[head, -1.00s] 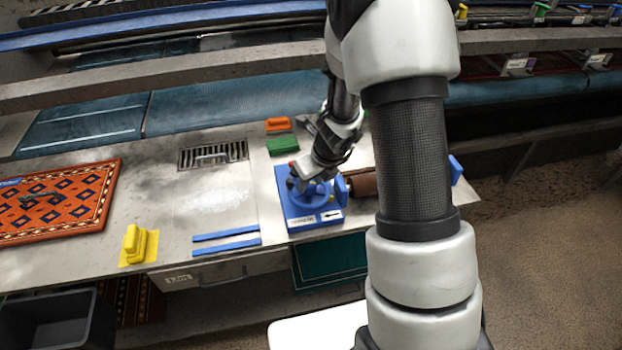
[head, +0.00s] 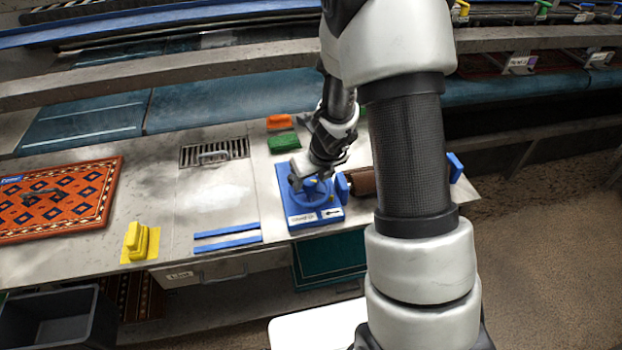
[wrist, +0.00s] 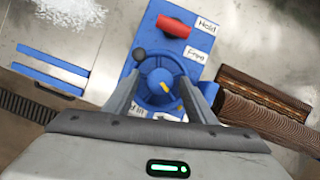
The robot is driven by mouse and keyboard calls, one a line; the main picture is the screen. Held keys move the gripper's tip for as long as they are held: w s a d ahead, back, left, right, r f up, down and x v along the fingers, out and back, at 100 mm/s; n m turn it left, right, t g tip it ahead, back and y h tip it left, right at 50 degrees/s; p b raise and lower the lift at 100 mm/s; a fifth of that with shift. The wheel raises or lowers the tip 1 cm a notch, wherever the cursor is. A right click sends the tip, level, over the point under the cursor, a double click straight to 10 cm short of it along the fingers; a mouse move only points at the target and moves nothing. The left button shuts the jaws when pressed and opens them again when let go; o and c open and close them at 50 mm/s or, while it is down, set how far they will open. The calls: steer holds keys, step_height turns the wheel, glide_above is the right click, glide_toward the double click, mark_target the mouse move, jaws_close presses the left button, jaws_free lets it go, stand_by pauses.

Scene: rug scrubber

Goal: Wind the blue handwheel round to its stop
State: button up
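The blue handwheel (head: 312,197) sits on a blue base plate (head: 284,181) near the front of the table. In the wrist view, the handwheel (wrist: 160,68) shows between my two fingers, with a dark round knob (wrist: 139,54) on its upper left and a yellow mark on it. My gripper (wrist: 160,78) reaches down over the wheel, one finger at each side. The fingers are well apart, but whether they press on the rim is unclear. A red handle (wrist: 173,27) lies on the plate by labels reading "Hold" and "Free". My gripper hides part of the wheel in the head view.
A brown roller (wrist: 262,105) lies right of the plate. Green (head: 283,143) and orange (head: 280,121) blocks stand behind it. Blue strips (head: 227,236), a yellow handled block (head: 137,240) and a patterned rug (head: 60,200) lie to the left. A drain grate (head: 214,152) is behind the strips.

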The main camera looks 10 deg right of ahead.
steer(key=shift+r, duration=0.15)
steer(key=p+v, duration=0.3)
steer(key=v, duration=1.4)
steer(key=shift+s+r, duration=0.1)
steer(key=s+r+n, duration=0.5)
steer(key=s+n, duration=0.1)
steer(key=n, duration=0.5)
steer(key=s+a+r+n, duration=0.1)
steer(key=s+r+n, duration=0.4)
steer(key=n, duration=0.6)
steer(key=s+r+n+t+h, duration=0.1)
steer(key=s+r+n, duration=0.4)
steer(key=n, duration=0.6)
steer(key=shift+s+a+r, duration=0.4)
steer(key=shift+s, duration=0.6)
